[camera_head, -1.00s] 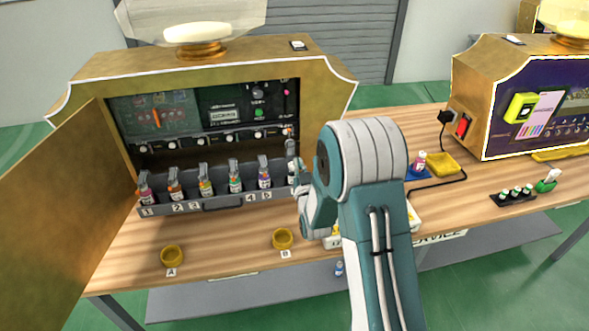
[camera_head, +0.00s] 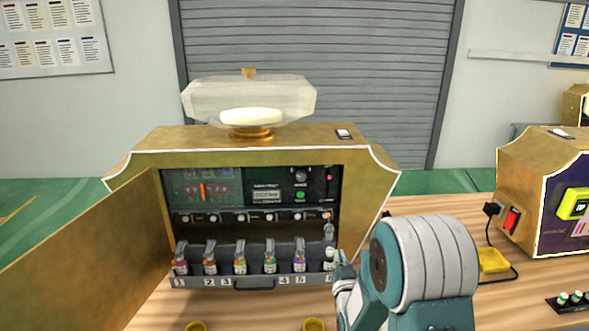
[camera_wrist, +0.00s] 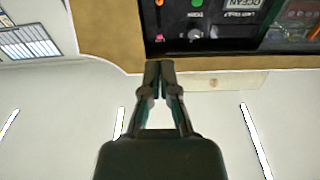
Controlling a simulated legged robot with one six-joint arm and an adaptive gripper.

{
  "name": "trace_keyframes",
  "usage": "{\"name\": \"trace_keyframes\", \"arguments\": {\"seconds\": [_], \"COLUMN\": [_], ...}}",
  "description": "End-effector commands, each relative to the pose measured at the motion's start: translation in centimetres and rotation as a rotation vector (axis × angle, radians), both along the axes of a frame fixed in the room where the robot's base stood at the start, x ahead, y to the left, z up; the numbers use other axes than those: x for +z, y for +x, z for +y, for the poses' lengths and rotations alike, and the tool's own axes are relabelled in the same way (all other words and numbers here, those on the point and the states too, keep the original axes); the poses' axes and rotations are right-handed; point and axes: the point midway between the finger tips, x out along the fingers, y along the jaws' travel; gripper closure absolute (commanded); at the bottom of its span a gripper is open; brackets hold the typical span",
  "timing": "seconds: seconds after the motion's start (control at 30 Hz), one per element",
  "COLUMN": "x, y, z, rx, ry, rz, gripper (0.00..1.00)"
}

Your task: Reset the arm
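My arm (camera_head: 425,265), teal and white, is folded low right of the middle in the head view, in front of the open gold machine's right side. My gripper (camera_wrist: 158,66) shows in the wrist view. Its dark fingertips are together, with nothing visible between them. Beyond the fingertips are the gold machine front and its dark control panel (camera_wrist: 220,18), upside down.
The open gold machine (camera_head: 260,140) has its door (camera_head: 85,255) swung out at left. A rack (camera_head: 230,283) inside holds several small bottles. Yellow cups (camera_head: 313,324) stand in front on the wooden table. A second machine (camera_head: 530,200) stands at right.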

Motion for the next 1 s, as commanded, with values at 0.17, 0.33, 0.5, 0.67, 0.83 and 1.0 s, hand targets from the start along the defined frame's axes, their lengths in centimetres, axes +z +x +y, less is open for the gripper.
{"name": "trace_keyframes", "arguments": {"seconds": [0.17, 0.33, 0.5, 0.67, 0.83, 1.0], "x": [3.8, 6.6, 8.8, 10.5, 11.8, 12.6], "y": [-0.8, -2.9, -6.2, -10.5, -15.9, -22.1], "z": [0.0, 0.0, 0.0, 0.0, 0.0, 0.0], "rx": [0.000, 0.000, 0.000, 0.000, -0.001, -0.001], "ry": [0.000, 0.000, 0.000, 0.000, 0.000, 0.000], "rz": [0.139, 0.292, 0.445, 0.590, 0.744, 0.898], "gripper": [1.00, 1.00, 1.00, 1.00, 1.00, 1.00]}}
